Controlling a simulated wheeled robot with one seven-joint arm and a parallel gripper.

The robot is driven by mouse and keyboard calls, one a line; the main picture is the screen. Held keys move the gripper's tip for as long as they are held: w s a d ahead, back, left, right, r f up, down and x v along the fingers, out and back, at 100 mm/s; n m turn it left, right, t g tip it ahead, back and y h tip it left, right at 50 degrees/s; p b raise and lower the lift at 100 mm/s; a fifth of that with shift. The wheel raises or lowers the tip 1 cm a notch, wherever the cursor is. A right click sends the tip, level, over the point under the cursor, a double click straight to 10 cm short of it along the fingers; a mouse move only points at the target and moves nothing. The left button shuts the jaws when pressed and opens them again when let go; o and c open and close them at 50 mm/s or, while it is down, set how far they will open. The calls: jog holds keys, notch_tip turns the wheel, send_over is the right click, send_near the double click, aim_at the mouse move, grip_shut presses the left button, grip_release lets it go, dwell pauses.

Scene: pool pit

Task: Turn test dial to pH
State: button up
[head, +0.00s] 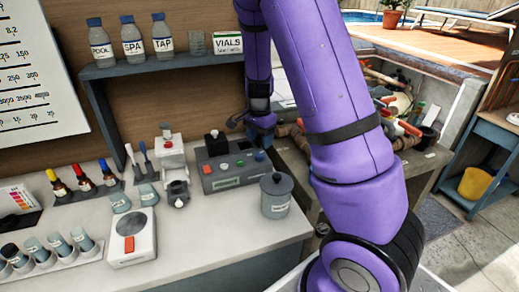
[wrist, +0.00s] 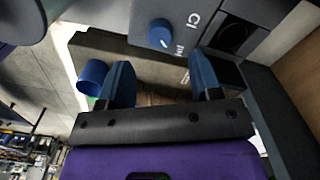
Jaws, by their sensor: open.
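The test dial (wrist: 162,33) is a round blue knob with a pale mark on the dark grey face of the tester. In the wrist view the dial lies just beyond the gap between the fingertips, with nothing gripped. In the head view my gripper (head: 262,128) is over the tester's right end, partly hidden.
A lidded grey pot (head: 276,195) stands in front of the tester's right end. A shelf (head: 165,65) with bottles and a vials box is above. A white scale (head: 131,238) lies at the bench front.

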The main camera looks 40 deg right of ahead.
aim_at(259, 155)
jog(key=shift+r, duration=2.4)
jog(key=s+a+r+n+t+y, duration=0.1)
jog(key=s+a+r+n, duration=0.35)
jog(key=r, duration=0.25)
jog(key=s+a+r+n+t+y, duration=0.1)
jog(key=s+a+r+n, duration=0.25)
jog(key=s+r, duration=0.3)
jog(key=s+a+r+n+t+h, duration=0.1)
jog(key=s+a+r+n, duration=0.1)
jog(key=s, duration=0.5)
jog(key=s+a+r+n+t+h, duration=0.1)
jog(key=s+a+r+n+t, duration=0.1)
jog(key=s+r+n, duration=0.3)
jog(key=s+a, duration=0.1)
jog(key=s, duration=0.2)
jog(key=shift+s+r+n, duration=0.25)
jog(key=shift+s+n, duration=0.05)
jog(key=shift+n, duration=0.1)
